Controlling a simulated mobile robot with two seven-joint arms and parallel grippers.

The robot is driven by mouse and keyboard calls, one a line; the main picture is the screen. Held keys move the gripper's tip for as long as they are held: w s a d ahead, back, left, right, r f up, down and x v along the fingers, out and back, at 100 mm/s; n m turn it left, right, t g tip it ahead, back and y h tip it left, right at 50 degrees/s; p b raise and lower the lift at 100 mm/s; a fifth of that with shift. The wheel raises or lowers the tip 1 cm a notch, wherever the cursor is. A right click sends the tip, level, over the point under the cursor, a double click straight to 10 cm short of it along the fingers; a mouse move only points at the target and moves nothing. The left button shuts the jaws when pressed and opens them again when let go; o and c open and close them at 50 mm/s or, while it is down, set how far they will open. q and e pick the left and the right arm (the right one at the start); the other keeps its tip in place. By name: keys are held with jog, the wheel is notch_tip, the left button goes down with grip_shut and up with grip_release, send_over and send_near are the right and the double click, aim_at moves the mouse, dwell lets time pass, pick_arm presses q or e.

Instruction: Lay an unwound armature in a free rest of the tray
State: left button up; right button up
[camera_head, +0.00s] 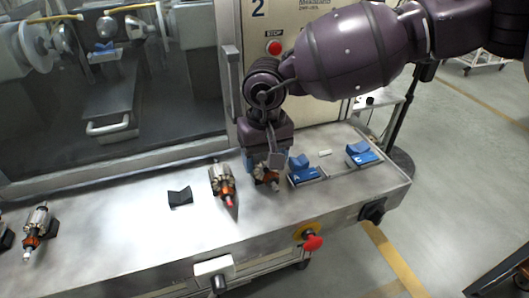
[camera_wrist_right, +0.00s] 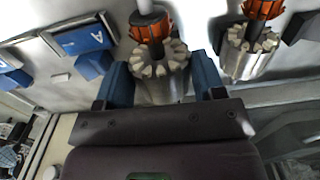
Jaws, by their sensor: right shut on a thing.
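My right gripper (camera_head: 266,166) is low over the metal bench and shut on an armature (camera_head: 268,180), mostly hidden by the gripper in the head view. In the right wrist view the gripper's blue fingers (camera_wrist_right: 163,82) clasp this armature's slotted steel core (camera_wrist_right: 160,62), with its orange-copper end beyond. A second armature (camera_head: 222,182) is just left of it, also in the wrist view (camera_wrist_right: 250,50). A third armature (camera_head: 37,225) is at the far left. Blue V rests marked A (camera_head: 304,173) and C (camera_head: 361,154) look empty. My left gripper is out of view.
An empty black V rest (camera_head: 180,197) stands left of the second armature. A small white piece (camera_head: 325,153) lies near the blue rests. The winding machine (camera_head: 110,100) backs the bench. A red knob (camera_head: 313,243) sits on the front face.

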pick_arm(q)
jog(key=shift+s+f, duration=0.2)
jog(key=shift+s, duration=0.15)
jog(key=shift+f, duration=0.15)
pick_arm(e)
jog(key=shift+f, duration=0.25)
jog(key=o, duration=0.9)
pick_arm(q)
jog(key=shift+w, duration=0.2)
pick_arm(e)
jog(key=o, duration=0.4)
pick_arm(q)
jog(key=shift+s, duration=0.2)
pick_arm(e)
notch_tip(320, 180, up, 11)
jog(key=shift+d+f, duration=0.1)
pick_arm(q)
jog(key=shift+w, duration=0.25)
